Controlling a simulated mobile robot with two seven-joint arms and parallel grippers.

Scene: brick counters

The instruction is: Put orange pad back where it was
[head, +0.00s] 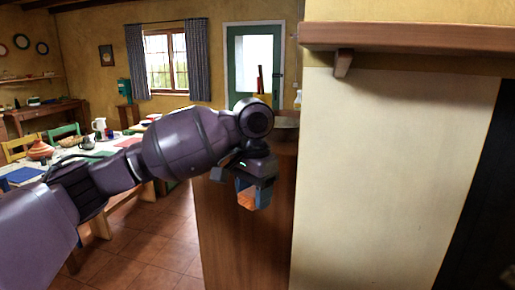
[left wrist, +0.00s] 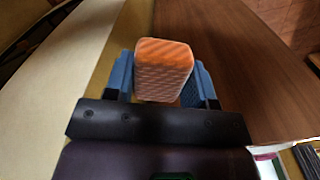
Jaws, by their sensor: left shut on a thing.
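The orange pad (head: 247,199) is a small rounded block held between the blue fingers of my left gripper (head: 250,193). In the left wrist view the orange pad (left wrist: 163,68) stands out between both fingers of the left gripper (left wrist: 163,80), with its ribbed side facing the camera. My left gripper is shut on it, in front of the brown wooden side of a counter or cabinet (head: 230,235). Whether the pad touches that wood cannot be told. My right gripper is not in view.
A pale wall panel (head: 385,170) and a wooden shelf (head: 410,37) stand close on the right. A dark bowl (head: 286,131) sits on the counter top behind the wrist. A laid table (head: 28,176) is at the left. Tiled floor (head: 150,245) is open between.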

